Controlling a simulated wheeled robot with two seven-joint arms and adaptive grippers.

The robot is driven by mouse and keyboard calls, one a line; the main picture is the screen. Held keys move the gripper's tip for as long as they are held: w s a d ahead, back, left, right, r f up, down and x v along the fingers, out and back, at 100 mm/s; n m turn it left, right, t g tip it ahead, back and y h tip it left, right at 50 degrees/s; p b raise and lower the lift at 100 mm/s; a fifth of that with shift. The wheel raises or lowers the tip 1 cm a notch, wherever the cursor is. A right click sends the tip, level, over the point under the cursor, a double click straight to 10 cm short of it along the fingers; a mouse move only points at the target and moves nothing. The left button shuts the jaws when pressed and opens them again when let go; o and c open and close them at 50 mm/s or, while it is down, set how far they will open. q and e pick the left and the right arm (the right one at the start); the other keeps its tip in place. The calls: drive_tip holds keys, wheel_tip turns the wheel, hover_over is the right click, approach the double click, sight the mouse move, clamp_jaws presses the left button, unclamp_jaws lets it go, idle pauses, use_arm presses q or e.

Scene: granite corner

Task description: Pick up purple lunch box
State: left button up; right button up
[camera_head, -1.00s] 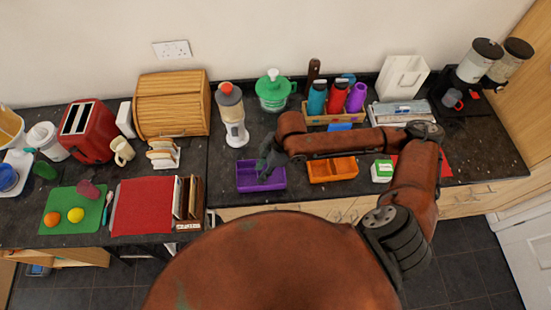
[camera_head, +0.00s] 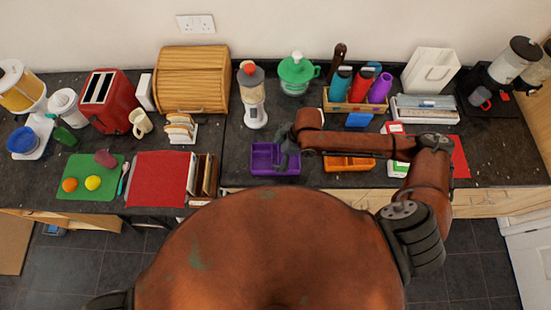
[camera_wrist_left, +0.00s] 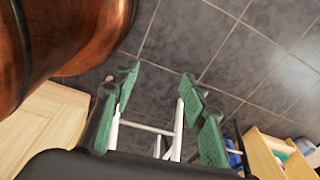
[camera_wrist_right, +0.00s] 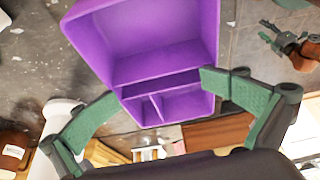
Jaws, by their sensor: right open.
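The purple lunch box (camera_head: 264,160) is an open, divided tray lying near the counter's front edge in the head view. In the right wrist view the purple lunch box (camera_wrist_right: 150,60) shows one large compartment and smaller ones. My right gripper (camera_head: 287,152) is over the box's right part in the head view, hiding some of it. In the right wrist view my right gripper (camera_wrist_right: 160,90) has its green fingers spread wide, with the box seen between and beyond them; I cannot tell whether they touch it. My left gripper (camera_wrist_left: 158,84) is open and empty, with floor beyond it.
An orange tray (camera_head: 349,164) lies right of the box, partly under my right arm. A blender-like container (camera_head: 252,100) stands behind the box. A wooden rack (camera_head: 209,175) and red mat (camera_head: 160,178) lie to the left. Some counter between rack and box is bare.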

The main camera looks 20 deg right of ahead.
drive_tip(key=shift+s+d+f, duration=0.1)
drive_tip(key=shift+s+f, duration=0.3)
drive_tip(key=shift+f, duration=0.1)
drive_tip(key=shift+c, duration=0.9)
drive_tip(key=c, duration=0.5)
drive_tip(key=shift+d, duration=0.1)
drive_tip(key=c, duration=0.3)
drive_tip(key=shift+w+r, duration=0.1)
drive_tip(key=c, duration=0.8)
use_arm(q)
drive_tip(key=shift+s+f, duration=0.1)
drive_tip(key=shift+s, duration=0.45)
use_arm(e)
clamp_jaws()
